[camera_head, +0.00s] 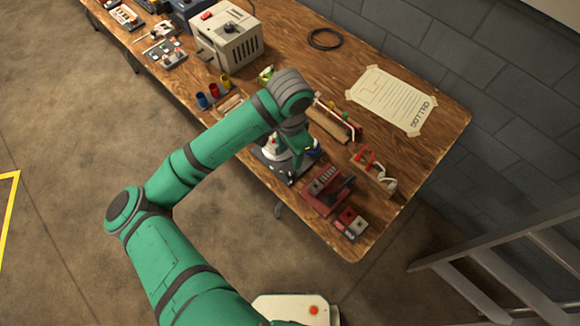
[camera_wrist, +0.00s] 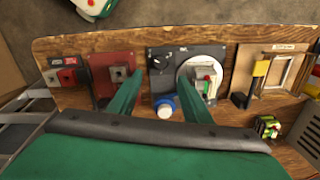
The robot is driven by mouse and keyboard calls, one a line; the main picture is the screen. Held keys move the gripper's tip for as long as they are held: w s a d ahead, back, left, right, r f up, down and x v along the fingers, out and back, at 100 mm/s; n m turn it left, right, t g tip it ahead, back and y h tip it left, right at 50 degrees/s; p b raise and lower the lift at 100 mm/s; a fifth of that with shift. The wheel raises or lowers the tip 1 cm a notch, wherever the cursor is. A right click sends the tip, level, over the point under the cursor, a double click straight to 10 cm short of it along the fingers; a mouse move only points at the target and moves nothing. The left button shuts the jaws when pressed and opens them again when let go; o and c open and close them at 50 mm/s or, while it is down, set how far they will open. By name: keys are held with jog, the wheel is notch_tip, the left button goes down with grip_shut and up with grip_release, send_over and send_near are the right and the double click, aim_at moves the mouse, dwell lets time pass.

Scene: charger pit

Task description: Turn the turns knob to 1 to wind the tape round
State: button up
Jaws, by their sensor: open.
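The dark winder plate (camera_wrist: 160,87) lies on the wooden bench between my gripper's fingers and beyond them in the wrist view. The black turns knob (camera_wrist: 162,59) sits at its upper left; its pointer setting is too small to read. A white round disc (camera_wrist: 184,73) with a grey-green part on it is right of the knob. In the head view the plate (camera_head: 268,160) is partly hidden by my arm. My gripper (camera_wrist: 161,84) is open and empty, its fingers spread on either side below the knob. Contact with the knob cannot be seen.
A blue-and-white round item (camera_wrist: 165,109) lies close between the fingers. A red fixture (camera_wrist: 117,66) stands left of the plate and a wooden frame board (camera_wrist: 243,72) right of it. A red-and-black block (camera_head: 350,223) is near the bench end. A ladder (camera_head: 500,255) stands beyond.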

aim_at(289, 171)
notch_tip(289, 171, down, 10)
jog(key=shift+r, duration=0.25)
jog(key=shift+f, duration=0.15)
jog(key=shift+w, duration=0.1)
jog(key=shift+d, duration=0.15)
jog(key=c, duration=0.9)
jog(key=shift+d, duration=0.25)
jog(key=shift+c, duration=0.8)
jog(key=shift+a, duration=0.45)
jog(key=shift+m, duration=0.3)
